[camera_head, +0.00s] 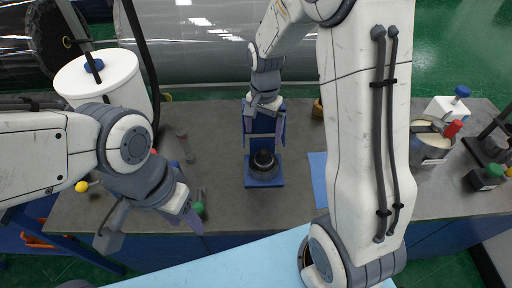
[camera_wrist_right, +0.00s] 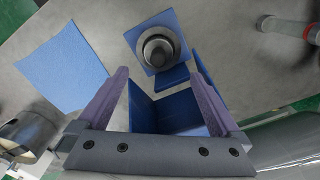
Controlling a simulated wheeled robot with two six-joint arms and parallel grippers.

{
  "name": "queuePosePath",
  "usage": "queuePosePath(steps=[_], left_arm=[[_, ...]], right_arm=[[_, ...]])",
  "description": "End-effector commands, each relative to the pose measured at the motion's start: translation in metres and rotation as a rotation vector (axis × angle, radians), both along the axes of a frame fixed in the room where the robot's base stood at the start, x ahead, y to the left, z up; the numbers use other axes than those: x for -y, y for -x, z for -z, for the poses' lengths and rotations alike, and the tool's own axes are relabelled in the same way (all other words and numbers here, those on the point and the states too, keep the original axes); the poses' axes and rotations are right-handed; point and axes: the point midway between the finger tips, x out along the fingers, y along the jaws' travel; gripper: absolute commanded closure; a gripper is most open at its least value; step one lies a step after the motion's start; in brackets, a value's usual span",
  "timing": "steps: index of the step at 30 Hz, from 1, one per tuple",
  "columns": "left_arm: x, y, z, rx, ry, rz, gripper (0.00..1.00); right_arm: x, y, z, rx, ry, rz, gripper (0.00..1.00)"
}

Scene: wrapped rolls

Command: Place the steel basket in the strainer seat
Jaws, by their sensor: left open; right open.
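A black round seat (camera_head: 262,172) stands on a blue square base on the bench. A grey metallic cup-shaped piece, likely the steel basket (camera_wrist_right: 158,50), shows inside the dark ring in the right wrist view. I cannot tell whether it is fully seated or tilted. My right gripper (camera_head: 264,108) is open, behind the seat, over an upright blue bracket (camera_head: 265,128). In the right wrist view, its spread purple fingers (camera_wrist_right: 158,68) have the blue bracket between and below them, and the cup is beyond the tips. My left gripper (camera_head: 155,225) is open and empty at the bench's front left.
A white lidded bucket (camera_head: 100,78) stands at the left. A light blue sheet (camera_wrist_right: 65,75) lies beside the base. Large wrapped rolls (camera_head: 200,40) lie behind the bench.

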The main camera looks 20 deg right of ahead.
Motion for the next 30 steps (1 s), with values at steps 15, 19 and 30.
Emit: queuePosePath(steps=[15,19,30], left_arm=[[0.000,0.000,0.000,0.000,0.000,0.000,0.50],[0.000,0.000,0.000,0.000,0.000,0.000,0.50],[0.000,0.000,0.000,0.000,0.000,0.000,0.50]], right_arm=[[-0.134,0.210,-0.079,0.060,-0.064,-1.322,0.00],[-0.135,0.230,-0.080,0.066,-0.071,-1.448,0.00],[-0.134,0.232,-0.079,0.065,-0.072,-1.462,0.00]])
